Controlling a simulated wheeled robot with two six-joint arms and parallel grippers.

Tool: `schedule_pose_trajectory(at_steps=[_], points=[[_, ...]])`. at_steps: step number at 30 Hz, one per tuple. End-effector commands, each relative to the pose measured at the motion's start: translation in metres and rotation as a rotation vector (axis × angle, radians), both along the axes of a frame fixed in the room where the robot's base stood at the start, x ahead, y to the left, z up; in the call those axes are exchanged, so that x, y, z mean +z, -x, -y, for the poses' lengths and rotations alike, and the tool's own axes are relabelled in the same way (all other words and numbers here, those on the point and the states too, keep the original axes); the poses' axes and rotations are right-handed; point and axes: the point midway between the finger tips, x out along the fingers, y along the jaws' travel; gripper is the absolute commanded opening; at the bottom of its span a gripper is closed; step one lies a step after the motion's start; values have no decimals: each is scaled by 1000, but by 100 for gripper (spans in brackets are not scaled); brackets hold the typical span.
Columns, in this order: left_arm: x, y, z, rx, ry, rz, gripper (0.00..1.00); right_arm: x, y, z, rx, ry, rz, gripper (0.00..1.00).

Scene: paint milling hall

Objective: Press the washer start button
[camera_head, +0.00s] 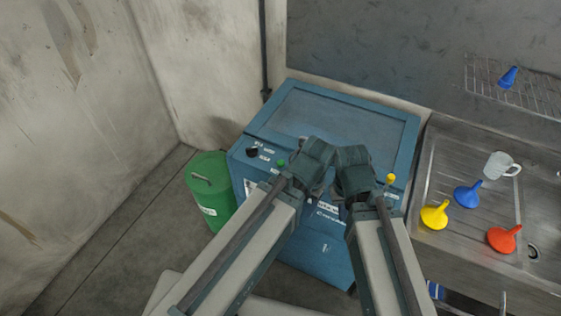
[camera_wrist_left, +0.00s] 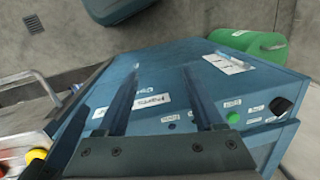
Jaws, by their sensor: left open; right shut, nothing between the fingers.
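The blue washer (camera_head: 350,122) stands against the back wall. A black knob (camera_head: 252,152) and a green button (camera_head: 281,163) sit on the left part of its front panel, and a yellow button (camera_head: 390,178) on the right part. In the left wrist view I see the green button (camera_wrist_left: 233,117) and the black knob (camera_wrist_left: 281,106) to the right of the fingers. My left gripper (camera_wrist_left: 160,75) is open and empty above the washer front. My right gripper (camera_head: 340,188) is shut and empty before the panel's middle, its fingertips unclear. My arms hide the panel's middle.
A green canister (camera_head: 208,185) stands left of the washer. The steel sink (camera_head: 440,165) at right holds a yellow funnel (camera_head: 435,215), a blue funnel (camera_head: 467,194), a red funnel (camera_head: 503,239) and a clear mug (camera_head: 501,165). Another blue funnel (camera_head: 509,77) is on the wire rack.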

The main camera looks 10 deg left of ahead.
Motion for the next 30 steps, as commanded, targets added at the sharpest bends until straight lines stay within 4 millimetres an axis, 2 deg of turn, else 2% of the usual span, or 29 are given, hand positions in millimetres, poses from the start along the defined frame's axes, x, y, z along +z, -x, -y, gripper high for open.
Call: schedule_pose_trajectory(at_steps=[1,9,11,30], points=[[0,0,0,0,0,0,58,0,0,0,0,0,0,0],[0,0,0,0,0,0,9,0,0,0,0,0,0,0],[0,0,0,0,0,0,0,0,0,0,0,0,0,0],[0,0,0,0,0,0,0,0,0,0,0,0,0,0]])
